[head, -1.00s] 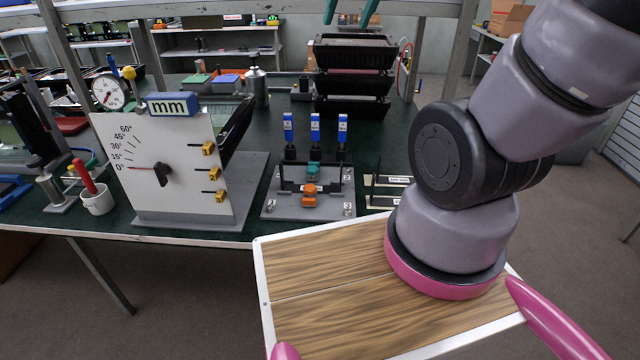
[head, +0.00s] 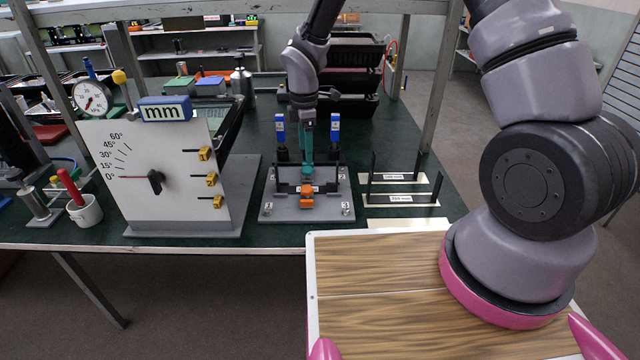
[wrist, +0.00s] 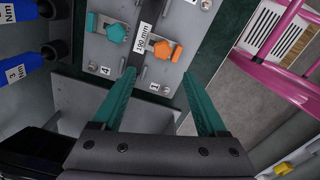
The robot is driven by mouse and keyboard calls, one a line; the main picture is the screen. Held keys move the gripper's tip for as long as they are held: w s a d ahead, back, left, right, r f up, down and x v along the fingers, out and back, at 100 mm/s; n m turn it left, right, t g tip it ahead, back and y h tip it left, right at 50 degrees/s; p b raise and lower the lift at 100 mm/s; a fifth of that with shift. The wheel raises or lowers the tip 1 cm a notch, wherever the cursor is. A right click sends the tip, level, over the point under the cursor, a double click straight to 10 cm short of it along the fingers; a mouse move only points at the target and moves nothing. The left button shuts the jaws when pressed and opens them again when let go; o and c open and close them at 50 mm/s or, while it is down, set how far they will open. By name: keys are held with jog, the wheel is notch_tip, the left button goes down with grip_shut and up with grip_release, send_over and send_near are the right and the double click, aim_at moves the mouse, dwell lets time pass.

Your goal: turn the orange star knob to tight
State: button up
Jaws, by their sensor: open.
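The orange star knob (head: 306,194) sits on a grey plate (head: 270,213) with numbered corners, in front of a dark crossbar. In the wrist view the orange knob (wrist: 164,50) shows just beyond and between my fingertips, clear of both. A teal knob (wrist: 117,33) is to its left, across a bar labelled 190 mm. My gripper (wrist: 159,73) has teal fingers, spread apart with nothing between them.
Blue-handled tools (head: 281,130) stand upright behind the plate; blue handles marked Nm also show in the wrist view (wrist: 20,70). A white angle board (head: 150,180) stands to the left. Black uprights on labelled strips (head: 400,198) stand to the right. Black bins (head: 355,80) are stacked behind.

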aim_at(306, 188)
jog(key=shift+n, duration=0.3)
notch_tip(306, 188, down, 12)
jog(key=shift+s+a+f, duration=0.1)
jog(key=shift+s+f, duration=0.05)
jog(key=shift+f, duration=0.1)
grip_shut()
